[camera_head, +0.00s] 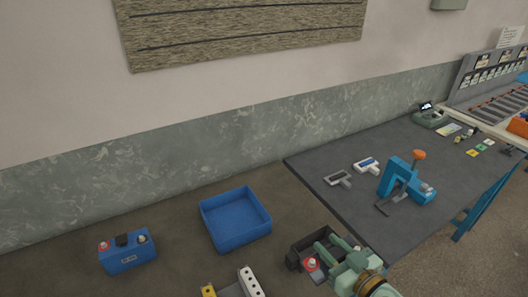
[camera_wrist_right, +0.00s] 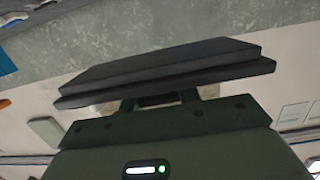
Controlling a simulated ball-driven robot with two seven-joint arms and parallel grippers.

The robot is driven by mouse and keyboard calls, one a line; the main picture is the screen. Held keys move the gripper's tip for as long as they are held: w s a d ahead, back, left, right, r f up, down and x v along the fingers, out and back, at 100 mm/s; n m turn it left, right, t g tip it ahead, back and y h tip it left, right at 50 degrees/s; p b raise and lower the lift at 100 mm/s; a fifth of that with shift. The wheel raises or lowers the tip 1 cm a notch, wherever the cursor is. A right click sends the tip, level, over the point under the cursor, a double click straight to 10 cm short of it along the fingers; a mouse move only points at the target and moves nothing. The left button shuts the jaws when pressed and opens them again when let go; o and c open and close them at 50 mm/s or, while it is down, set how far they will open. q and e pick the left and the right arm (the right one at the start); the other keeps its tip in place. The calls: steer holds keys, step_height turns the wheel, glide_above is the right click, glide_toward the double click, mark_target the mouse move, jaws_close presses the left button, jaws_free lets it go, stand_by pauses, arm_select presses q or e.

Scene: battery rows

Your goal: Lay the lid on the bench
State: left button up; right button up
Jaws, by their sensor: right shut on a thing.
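My right gripper (camera_head: 336,249) is at the lower middle of the head view, over a dark open box (camera_head: 298,257). It is shut on a dark, flat slab, the lid (camera_wrist_right: 165,68), which shows tilted across the right wrist view. In the head view the lid is hard to tell apart from the dark box. The bench (camera_head: 335,160) has a dark grey top and reaches to the right from beside the gripper. My left gripper is not in view.
A blue tray (camera_head: 235,238) and a blue battery (camera_head: 127,262) are to the left. A pale block with dots (camera_head: 251,283) is at the bottom edge.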

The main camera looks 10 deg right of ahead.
mark_target(339, 252)
steer(key=r+h, duration=0.1)
steer(key=s+r+m+h+b, duration=0.1)
steer(key=r, duration=0.1)
steer(key=a+r+m+h, duration=0.1)
steer(key=r, duration=0.1)
steer(key=shift+s+t+b, duration=0.3)
steer(key=shift+b, duration=0.05)
steer(key=s, duration=0.1)
steer(key=s+r+m+h+b, duration=0.1)
steer(key=s+r+h+b, duration=0.1)
steer(key=shift+s+a+r+m, duration=0.1)
steer(key=shift+s+a+m, duration=0.2)
steer(key=shift+a+m, duration=0.1)
steer(key=shift+s, duration=0.1)
steer(key=shift+d, duration=0.1)
